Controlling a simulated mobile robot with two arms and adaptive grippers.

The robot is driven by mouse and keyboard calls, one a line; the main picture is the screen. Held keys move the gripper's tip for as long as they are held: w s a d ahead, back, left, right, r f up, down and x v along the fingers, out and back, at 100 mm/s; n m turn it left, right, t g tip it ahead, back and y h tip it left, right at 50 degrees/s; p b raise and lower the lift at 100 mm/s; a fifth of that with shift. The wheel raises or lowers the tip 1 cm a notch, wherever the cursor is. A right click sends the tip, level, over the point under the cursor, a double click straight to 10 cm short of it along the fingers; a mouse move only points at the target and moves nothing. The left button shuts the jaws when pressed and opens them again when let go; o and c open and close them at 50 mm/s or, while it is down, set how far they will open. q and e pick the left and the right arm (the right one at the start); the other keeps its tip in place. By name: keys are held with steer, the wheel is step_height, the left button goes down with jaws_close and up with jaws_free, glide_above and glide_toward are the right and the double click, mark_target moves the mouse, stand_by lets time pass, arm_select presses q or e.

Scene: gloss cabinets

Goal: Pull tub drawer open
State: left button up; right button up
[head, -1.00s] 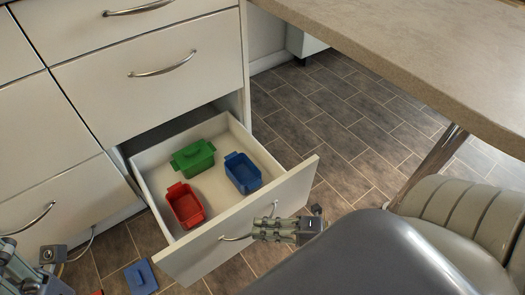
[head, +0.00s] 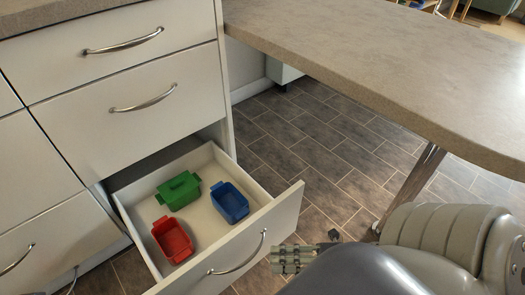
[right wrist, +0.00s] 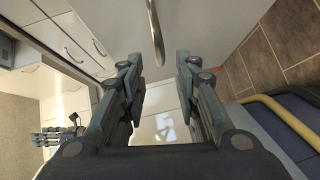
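The tub drawer (head: 272,232) is the low white drawer, pulled well out.
Closed white drawers with metal handles stand above (head: 130,105) and left (head: 50,240) of the tub drawer. A beige countertop (head: 400,70) reaches over the right side.

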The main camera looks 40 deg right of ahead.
steer(key=shift+v, duration=2.3)
steer(key=shift+w, duration=0.1)
